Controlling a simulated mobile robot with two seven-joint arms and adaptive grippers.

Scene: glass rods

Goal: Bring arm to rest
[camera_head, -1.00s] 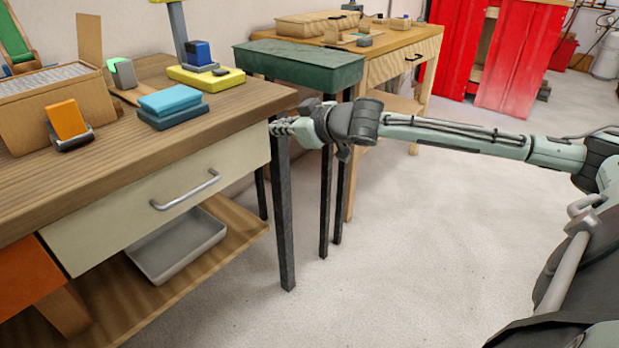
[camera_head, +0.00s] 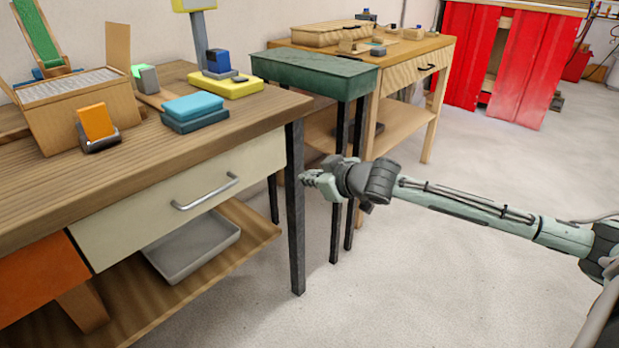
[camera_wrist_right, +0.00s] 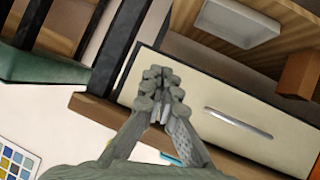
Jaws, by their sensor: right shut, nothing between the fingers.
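My right arm (camera_head: 480,208) reaches in from the right over the open floor. My right gripper (camera_head: 304,179) is shut and empty, beside the dark leg at the right end of the workbench and below the level of its top. In the right wrist view the gripper (camera_wrist_right: 161,84) shows with its fingertips together, and the cream drawer front and bench legs lie beyond it. No gap to the bench leg can be judged exactly. My left gripper is not in view.
The wooden workbench (camera_head: 200,155) carries blue sponges (camera_head: 195,107), an orange block (camera_head: 96,121) and a wooden box (camera_head: 80,115). A drawer handle (camera_head: 205,192) juts out. A green-topped stand (camera_head: 315,75) and another wooden table (camera_head: 415,60) stand behind. Floor at right is clear.

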